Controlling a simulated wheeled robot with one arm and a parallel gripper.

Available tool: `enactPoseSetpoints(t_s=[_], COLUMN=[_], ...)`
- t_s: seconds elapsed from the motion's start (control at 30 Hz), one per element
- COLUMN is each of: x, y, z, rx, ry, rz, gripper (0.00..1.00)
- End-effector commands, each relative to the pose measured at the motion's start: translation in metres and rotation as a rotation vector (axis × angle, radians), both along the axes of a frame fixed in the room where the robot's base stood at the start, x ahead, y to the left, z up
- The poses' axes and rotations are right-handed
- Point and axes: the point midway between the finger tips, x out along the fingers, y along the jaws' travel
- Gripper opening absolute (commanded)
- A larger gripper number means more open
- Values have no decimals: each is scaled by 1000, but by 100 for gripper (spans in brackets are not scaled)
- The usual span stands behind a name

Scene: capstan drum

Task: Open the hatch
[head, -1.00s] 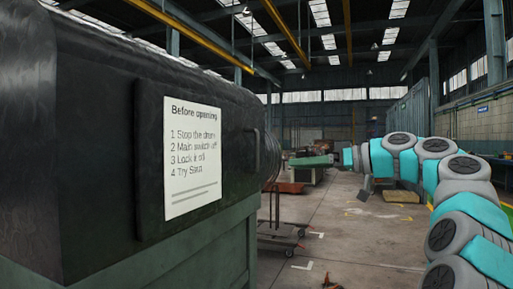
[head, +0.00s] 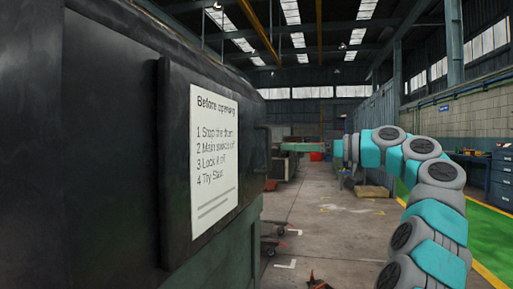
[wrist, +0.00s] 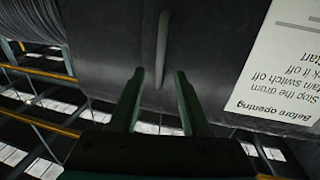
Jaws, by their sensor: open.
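The hatch (head: 178,150) is a dark flat panel on the side of the black drum housing, at the left of the head view. It looks shut. It bears a white notice (head: 214,160) headed "Before opening". A grey bar handle (wrist: 163,45) stands on the hatch in the wrist view, where the picture is upside down. In the head view the handle (head: 268,150) is a thin dark shape at the hatch's far side. My gripper (wrist: 159,72) is open, its two green fingers pointing at the panel. The handle's lower end shows between the fingertips. I cannot tell the gap in depth.
The black housing (head: 110,130) fills the left of the head view. Open concrete floor (head: 335,235) lies to its right. A wooden box (head: 372,191) and a workbench (head: 470,158) stand farther back. A low trolley (head: 272,245) is beside the housing.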

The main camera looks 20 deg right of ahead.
Motion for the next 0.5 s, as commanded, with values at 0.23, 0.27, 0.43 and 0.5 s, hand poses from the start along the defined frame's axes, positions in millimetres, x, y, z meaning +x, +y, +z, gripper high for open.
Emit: enactPoseSetpoints(t_s=[0.23, 0.27, 0.43, 0.5], x=[17, 20, 39, 46], y=[18, 22, 39, 47], z=[-2, -1, 0, 0], rx=[-1, -1, 1, -1], ry=[3, 3, 2, 2], rz=[3, 4, 1, 3], gripper=[47, 47, 47, 47])
